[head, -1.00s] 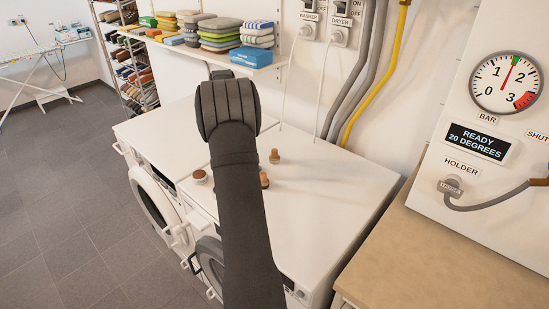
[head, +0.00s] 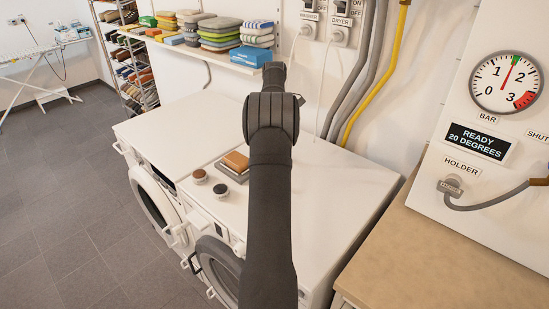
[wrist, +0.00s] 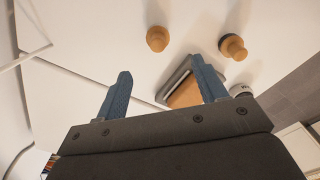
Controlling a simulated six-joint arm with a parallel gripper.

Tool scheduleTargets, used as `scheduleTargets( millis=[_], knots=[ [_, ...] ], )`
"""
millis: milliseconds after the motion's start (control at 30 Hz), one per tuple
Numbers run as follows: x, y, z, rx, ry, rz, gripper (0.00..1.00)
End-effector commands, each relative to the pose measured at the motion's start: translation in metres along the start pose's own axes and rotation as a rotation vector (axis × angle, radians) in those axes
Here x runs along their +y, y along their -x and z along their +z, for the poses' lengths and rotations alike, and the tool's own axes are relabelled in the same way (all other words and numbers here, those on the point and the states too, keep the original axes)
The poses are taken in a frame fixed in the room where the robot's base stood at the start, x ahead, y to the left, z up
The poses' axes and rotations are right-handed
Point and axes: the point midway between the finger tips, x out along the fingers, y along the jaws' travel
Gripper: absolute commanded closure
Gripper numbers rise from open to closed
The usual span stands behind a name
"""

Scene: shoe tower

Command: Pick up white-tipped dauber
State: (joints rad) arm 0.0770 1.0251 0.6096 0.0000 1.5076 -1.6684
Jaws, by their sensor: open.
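Two wooden daubers stand apart on the white machine top in the wrist view. The left dauber (wrist: 158,39) looks wooden all over, and no white tip can be made out. The right dauber (wrist: 232,46) has a dark base. My gripper (wrist: 163,84) is open, with two blue fingers apart and nothing held between them. In the picture, the daubers lie above the fingertips, the left one between the finger lines and the right one beyond the right finger. In the head view my arm hides both daubers and the fingers.
Hoses (head: 360,75) run down the wall behind. The machine top (head: 335,190) right of my arm is clear.

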Motion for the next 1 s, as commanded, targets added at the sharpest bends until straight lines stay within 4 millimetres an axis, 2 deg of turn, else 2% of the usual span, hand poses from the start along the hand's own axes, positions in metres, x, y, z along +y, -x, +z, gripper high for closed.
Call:
scheduleTargets(
  millis=[100, 300, 567, 833, 1000],
  knots=[
    [-0.001, -0.028, 0.000, 0.000, 0.000, -0.004, 0.35],
    [0.000, -0.059, 0.000, 0.000, 0.000, -0.002, 0.35],
    [0.001, -0.074, 0.000, 0.000, 0.000, 0.000, 0.35],
    [0.004, -0.112, 0.000, 0.000, -0.001, -0.001, 0.35],
    [0.004, -0.119, 0.000, 0.000, -0.001, 0.000, 0.35]
  ],
)
